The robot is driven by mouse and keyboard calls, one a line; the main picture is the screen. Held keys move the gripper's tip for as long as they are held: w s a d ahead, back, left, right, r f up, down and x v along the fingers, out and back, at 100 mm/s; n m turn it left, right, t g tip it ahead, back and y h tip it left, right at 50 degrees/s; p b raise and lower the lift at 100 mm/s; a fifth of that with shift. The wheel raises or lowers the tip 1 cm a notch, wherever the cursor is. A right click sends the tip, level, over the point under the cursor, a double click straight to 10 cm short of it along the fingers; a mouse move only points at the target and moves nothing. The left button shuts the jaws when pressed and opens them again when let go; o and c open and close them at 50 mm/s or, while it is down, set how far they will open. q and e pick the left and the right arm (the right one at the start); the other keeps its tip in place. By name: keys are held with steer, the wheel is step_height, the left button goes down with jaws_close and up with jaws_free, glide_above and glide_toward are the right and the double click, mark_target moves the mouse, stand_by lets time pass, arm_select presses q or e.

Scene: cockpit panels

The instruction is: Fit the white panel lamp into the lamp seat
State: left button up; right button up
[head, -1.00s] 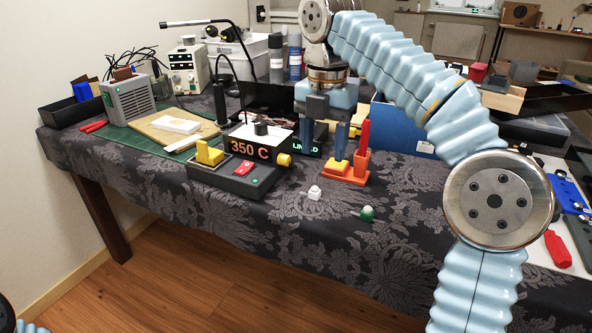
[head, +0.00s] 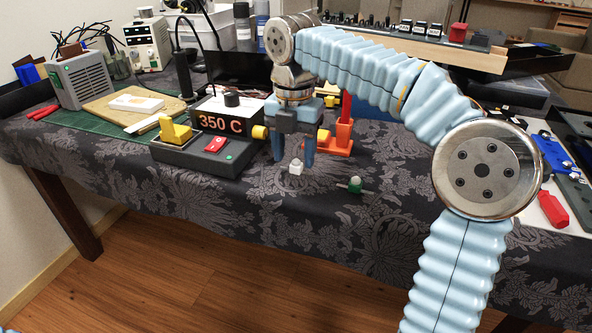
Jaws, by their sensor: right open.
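The white panel lamp (head: 296,168) stands on the dark patterned cloth near the table's front edge. My right gripper (head: 294,156) points down with its two blue fingers apart. In the picture the lamp shows low between the fingertips; I cannot tell whether they touch it. I cannot make out the lamp seat for certain. My left gripper is out of view.
A green-capped lamp (head: 355,185) lies on the cloth to the right. A box with a 350 C display (head: 222,122) stands behind the panel. An orange stand (head: 338,147) with a red upright part is behind the gripper. The front cloth is otherwise mostly clear.

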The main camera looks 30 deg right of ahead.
mark_target(296, 166)
step_height(296, 166, down, 2)
steer(key=shift+f, duration=0.2)
jaws_close()
steer(key=shift+r, duration=0.15)
